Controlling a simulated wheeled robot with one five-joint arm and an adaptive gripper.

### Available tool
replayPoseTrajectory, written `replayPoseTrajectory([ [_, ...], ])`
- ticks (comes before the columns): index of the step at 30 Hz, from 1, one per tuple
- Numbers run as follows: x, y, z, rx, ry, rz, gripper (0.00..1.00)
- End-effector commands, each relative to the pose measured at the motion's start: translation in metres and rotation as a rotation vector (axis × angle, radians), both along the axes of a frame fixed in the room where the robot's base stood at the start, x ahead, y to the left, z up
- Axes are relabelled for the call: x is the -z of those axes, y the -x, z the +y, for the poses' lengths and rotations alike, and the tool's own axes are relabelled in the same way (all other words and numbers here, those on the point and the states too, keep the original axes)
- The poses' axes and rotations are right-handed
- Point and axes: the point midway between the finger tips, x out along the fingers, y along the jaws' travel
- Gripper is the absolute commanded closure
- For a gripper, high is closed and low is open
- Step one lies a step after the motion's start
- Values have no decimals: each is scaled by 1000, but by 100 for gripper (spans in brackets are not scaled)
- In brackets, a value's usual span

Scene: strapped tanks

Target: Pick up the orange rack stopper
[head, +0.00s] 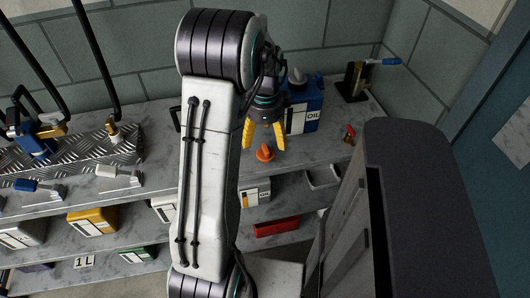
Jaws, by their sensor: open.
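The orange rack stopper (265,153) stands on the grey marbled top shelf, right of my arm and close to the shelf's front edge. My gripper (264,140) has yellow fingers pointing down, spread apart and empty. In the head view its fingertips appear just above and behind the stopper. I cannot tell the exact gap in depth between them.
A black stand with a blue handle (354,80) is at the back right. A ridged metal plate (75,160) with valves lies left. Lower shelves hold several tanks and a red tray (277,227).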

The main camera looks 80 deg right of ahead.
Motion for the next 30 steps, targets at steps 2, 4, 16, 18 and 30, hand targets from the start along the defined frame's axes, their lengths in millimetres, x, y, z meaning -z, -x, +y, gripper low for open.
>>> replayPoseTrajectory([
  [2,0,0,0,60,1,0,19],
  [4,0,0,0,115,1,0,19],
  [16,16,0,0,254,-2,1,19],
  [18,21,0,0,254,0,0,19],
  [30,62,-1,0,252,-1,0,19],
])
